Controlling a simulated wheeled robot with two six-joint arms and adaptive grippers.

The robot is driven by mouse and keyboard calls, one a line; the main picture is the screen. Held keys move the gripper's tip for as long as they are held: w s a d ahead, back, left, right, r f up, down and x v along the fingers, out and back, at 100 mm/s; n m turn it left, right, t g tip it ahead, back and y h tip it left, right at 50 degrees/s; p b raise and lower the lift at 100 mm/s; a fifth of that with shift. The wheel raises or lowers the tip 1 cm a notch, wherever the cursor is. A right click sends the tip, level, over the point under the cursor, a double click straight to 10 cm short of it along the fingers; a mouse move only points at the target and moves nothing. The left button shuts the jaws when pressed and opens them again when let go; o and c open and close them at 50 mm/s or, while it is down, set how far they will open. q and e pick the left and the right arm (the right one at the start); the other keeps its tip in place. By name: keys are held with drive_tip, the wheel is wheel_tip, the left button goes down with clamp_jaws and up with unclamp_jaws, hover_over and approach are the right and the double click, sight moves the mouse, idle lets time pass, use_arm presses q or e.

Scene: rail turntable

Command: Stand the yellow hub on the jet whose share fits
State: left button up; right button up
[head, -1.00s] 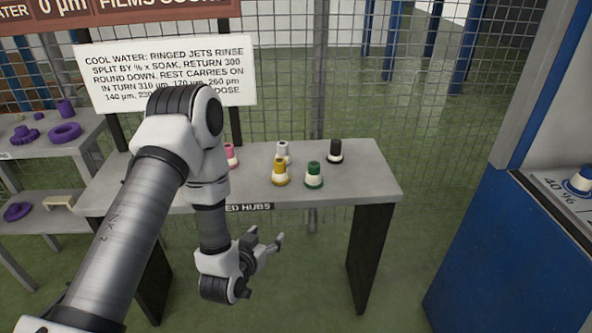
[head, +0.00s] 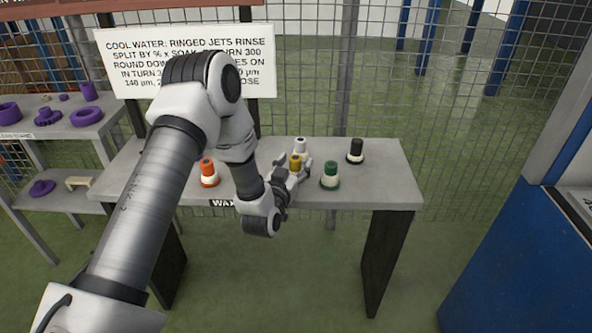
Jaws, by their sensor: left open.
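The yellow hub (head: 296,161) stands on the grey table (head: 385,186), its lower part hidden by my left gripper (head: 294,170). My left gripper is open, with its fingers at the yellow hub, one on either side as far as I can see. I cannot tell whether they touch it. My right gripper is not in view. No jet can be made out for certain in this view.
A white hub (head: 300,146) stands just behind the yellow one, a green hub (head: 330,177) close on its right. A black hub (head: 356,151) and an orange hub (head: 208,172) stand farther off. A sign (head: 190,60) and mesh fence rise behind. Purple parts (head: 87,116) lie on the left shelf.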

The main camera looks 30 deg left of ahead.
use_arm(q)
drive_tip(key=shift+s+r, duration=0.1)
drive_tip(key=shift+r, duration=0.05)
clamp_jaws()
drive_tip(key=shift+r, duration=0.1)
